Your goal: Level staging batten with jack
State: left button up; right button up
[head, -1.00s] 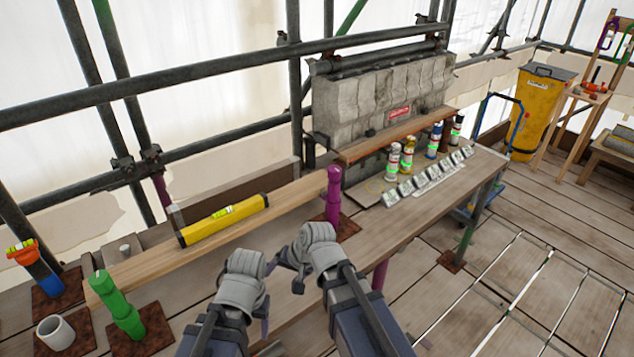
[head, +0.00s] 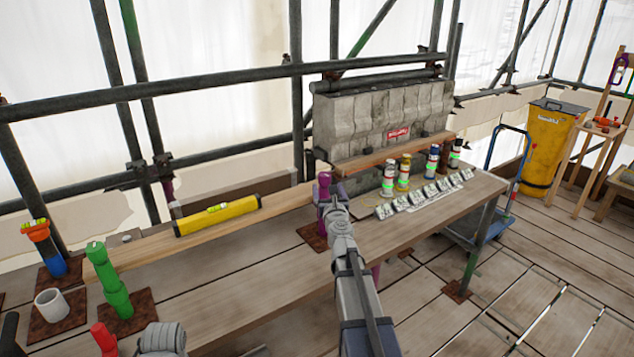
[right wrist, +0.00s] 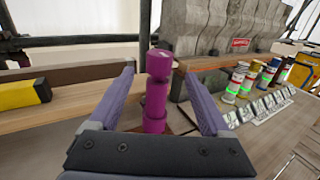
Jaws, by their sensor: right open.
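The wooden batten (head: 150,250) lies along the back of the bench with a yellow spirit level (head: 218,215) on it. A green jack (head: 110,280) stands at its left end. A purple jack (head: 324,182) stands near its right end and shows upright in the right wrist view (right wrist: 157,95). My right gripper (head: 326,202) is open at the purple jack. In the right wrist view its fingers (right wrist: 159,74) are on either side of the jack, with a clear gap on the left. My left wrist shows at the bottom edge; its fingers are out of sight.
A red post (head: 103,338) stands at the lower left. A white cup (head: 52,305) and an orange-and-blue post (head: 45,250) are at the far left. Several cans (head: 403,172) and small blocks (head: 415,197) sit right of my right gripper. A stone block (head: 370,115) stands behind.

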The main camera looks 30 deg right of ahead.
aim_at(325, 181)
jog(key=x, duration=0.7)
jog(key=shift+w, duration=0.3)
grip_shut()
dwell(0.4)
